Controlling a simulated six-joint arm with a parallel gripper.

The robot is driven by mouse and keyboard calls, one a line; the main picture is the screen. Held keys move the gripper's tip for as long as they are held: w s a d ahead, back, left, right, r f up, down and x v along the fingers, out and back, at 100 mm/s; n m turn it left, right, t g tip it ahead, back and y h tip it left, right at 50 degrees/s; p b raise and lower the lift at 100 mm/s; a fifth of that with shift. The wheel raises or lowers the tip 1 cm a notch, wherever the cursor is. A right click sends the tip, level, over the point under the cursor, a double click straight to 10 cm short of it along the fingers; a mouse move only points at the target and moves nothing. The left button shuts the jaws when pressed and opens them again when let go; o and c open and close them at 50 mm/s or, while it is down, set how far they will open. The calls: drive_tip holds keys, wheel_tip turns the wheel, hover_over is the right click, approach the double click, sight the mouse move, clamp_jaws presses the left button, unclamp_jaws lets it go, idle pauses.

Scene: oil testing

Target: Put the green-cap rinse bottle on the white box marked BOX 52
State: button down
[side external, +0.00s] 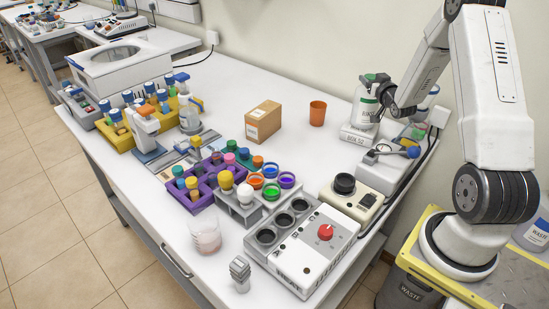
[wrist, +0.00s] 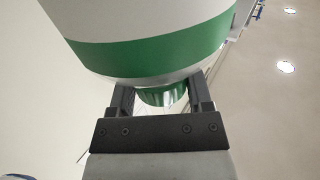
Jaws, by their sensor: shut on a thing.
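The rinse bottle (side external: 364,108) is white with a green band and a green cap (side external: 376,78). It is upright at the back right of the bench, directly over the white box marked BOX 52 (side external: 356,138). Its base looks to be at the box top, but I cannot tell whether it touches. My gripper (side external: 384,92) is shut on the bottle near its cap, from the right. In the wrist view, the bottle body (wrist: 150,28) fills the top, and the green part (wrist: 162,96) sits between the two fingers of my gripper (wrist: 160,98).
An orange cup (side external: 317,113) and a cardboard box (side external: 263,122) stand left of the white box. Bottles (side external: 419,125) and a device with a blue knob (side external: 395,153) are close on its right and front. The bench is clear between the cup and the white box.

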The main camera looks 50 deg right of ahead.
idle(0.3)
unclamp_jaws()
drive_tip(key=shift+f, duration=0.1)
drive_tip(key=shift+r, duration=0.2)
drive_tip(key=v, duration=1.2)
idle(0.5)
